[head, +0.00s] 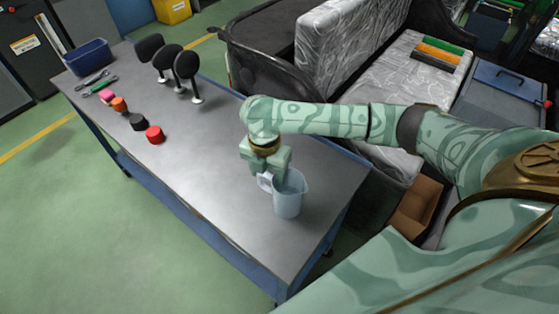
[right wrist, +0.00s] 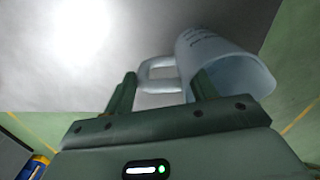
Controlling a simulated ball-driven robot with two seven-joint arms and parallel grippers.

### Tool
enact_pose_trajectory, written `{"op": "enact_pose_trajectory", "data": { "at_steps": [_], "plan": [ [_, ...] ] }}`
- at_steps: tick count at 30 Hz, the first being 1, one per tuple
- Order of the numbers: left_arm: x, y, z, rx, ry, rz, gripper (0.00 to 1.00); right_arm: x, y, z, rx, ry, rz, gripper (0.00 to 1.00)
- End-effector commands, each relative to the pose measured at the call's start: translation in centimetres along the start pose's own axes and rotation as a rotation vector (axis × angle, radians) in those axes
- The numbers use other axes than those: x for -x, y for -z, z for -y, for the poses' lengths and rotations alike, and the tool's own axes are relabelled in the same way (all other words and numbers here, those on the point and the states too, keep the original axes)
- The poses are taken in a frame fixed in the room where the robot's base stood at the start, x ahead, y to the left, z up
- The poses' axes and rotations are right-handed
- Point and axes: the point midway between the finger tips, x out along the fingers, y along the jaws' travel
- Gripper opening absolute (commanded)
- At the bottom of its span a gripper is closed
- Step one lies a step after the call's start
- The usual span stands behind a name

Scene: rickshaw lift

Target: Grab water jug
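The water jug (head: 289,195) is a pale blue, see-through pitcher standing near the right end of the grey metal table (head: 225,165). Its handle is on its left side. My right gripper (head: 272,177) is at the handle, pointing down. In the right wrist view the jug (right wrist: 222,65) shows at upper right, with its handle (right wrist: 158,72) in the gap between the two fingers of my right gripper (right wrist: 163,90). The fingers are apart. Their exact contact with the handle cannot be told. My left gripper is not in view.
Several small round pieces, among them a red one (head: 155,134), lie toward the table's far left. Black round-headed stands (head: 187,70) and a blue bin (head: 87,56) are farther back. Patterned seats (head: 345,45) stand behind the table. The table's middle is clear.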

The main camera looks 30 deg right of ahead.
Motion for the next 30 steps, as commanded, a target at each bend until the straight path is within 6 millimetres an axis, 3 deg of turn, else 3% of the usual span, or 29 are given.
{"op": "enact_pose_trajectory", "data": {
  "at_steps": [16, 24, 30],
  "plan": [
    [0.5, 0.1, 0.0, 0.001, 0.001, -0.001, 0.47, 0.8, 0.0, 0.0, -0.001, -0.001, 0.001, 0.20],
    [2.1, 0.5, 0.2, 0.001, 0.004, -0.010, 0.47, 3.6, 0.0, 0.0, -0.002, -0.002, 0.001, 0.20],
    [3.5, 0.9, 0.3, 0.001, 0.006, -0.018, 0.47, 5.8, 0.1, 2.1, -0.002, 0.000, 0.001, 0.20]
  ]
}}
